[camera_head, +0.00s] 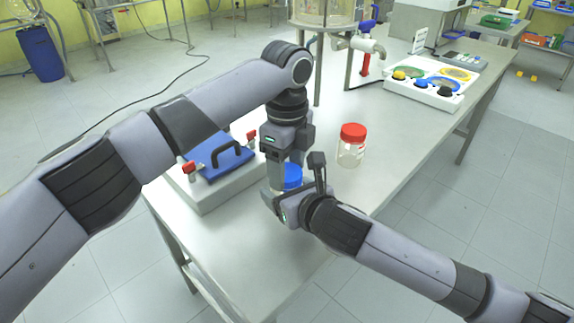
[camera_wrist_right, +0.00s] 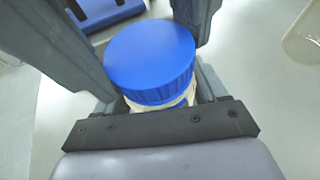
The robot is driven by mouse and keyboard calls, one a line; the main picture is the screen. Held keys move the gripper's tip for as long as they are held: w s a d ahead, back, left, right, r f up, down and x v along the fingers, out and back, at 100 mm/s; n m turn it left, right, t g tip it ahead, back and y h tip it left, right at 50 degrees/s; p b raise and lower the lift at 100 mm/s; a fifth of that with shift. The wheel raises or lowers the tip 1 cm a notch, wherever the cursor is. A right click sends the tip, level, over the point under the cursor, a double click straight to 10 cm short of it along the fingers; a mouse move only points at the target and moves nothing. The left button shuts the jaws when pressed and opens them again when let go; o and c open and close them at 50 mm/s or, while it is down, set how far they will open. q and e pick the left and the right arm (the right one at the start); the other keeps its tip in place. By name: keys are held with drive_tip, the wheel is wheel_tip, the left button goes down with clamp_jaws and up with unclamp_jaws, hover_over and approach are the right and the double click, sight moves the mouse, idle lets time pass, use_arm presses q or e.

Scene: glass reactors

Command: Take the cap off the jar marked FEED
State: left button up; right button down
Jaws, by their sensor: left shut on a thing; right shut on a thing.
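A clear jar with a blue cap (camera_head: 291,178) stands near the table's left side in the head view; no lettering on it is readable. My left gripper (camera_head: 286,168) reaches down from above and is shut on the blue cap. My right gripper (camera_head: 288,203) comes in from the lower right and is shut on the jar's body, below the cap. In the right wrist view the blue cap (camera_wrist_right: 150,60) sits above a narrow strip of the jar (camera_wrist_right: 168,103), between dark fingers. The grippers hide most of the jar body. I cannot tell whether the cap is loose.
A second clear jar with a red cap (camera_head: 353,134) stands to the right on the steel table (camera_head: 395,150). A white device with a blue lid (camera_head: 215,156) and black handle is at left. A white panel with coloured dishes (camera_head: 425,84) and a glass reactor (camera_head: 325,12) are farther back.

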use_arm(q)
drive_tip(key=shift+n, duration=0.5)
drive_tip(key=o, duration=1.2)
drive_tip(key=shift+c, duration=0.2)
